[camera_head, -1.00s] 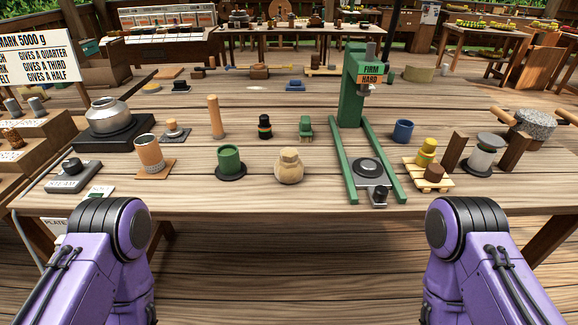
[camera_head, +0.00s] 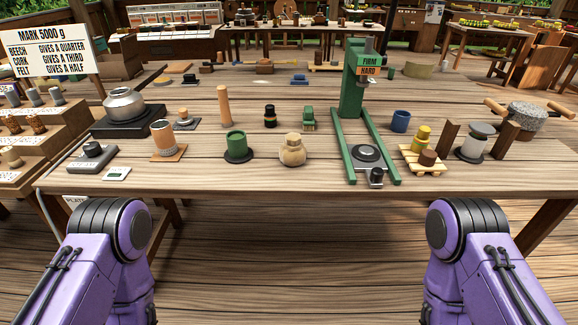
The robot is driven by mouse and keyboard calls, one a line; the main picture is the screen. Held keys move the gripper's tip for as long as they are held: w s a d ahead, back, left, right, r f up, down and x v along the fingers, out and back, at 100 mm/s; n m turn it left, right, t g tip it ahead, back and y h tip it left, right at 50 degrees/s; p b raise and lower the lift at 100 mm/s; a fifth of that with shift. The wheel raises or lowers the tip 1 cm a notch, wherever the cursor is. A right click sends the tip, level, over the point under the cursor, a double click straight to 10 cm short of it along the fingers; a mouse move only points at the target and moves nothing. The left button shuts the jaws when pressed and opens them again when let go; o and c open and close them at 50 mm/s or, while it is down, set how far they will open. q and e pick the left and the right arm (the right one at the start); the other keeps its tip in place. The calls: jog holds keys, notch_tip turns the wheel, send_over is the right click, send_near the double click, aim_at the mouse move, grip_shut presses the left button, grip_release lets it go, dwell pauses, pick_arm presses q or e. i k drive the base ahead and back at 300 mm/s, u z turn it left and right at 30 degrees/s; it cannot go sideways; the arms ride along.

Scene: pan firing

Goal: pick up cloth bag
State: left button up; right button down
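The cloth bag (camera_head: 293,151) is a small tan sack with a tied neck. It stands upright near the front edge of the wooden table, between a green cup (camera_head: 236,146) on a dark base and a green press (camera_head: 353,95). Two purple arm parts of mine show at the lower left and lower right, below the table's front edge. Neither gripper shows in the head view. Nothing touches the bag.
The wooden table (camera_head: 260,180) holds many objects. The press's rails stand right of the bag, with a blue cup (camera_head: 400,121) beyond. A wooden peg (camera_head: 223,106) stands behind the green cup. Bare tabletop lies in front of the bag.

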aim_at(290, 157)
jog(key=k, duration=1)
jog(key=z, duration=0.6)
jog(key=i, duration=1.7)
jog(key=u, duration=0.6)
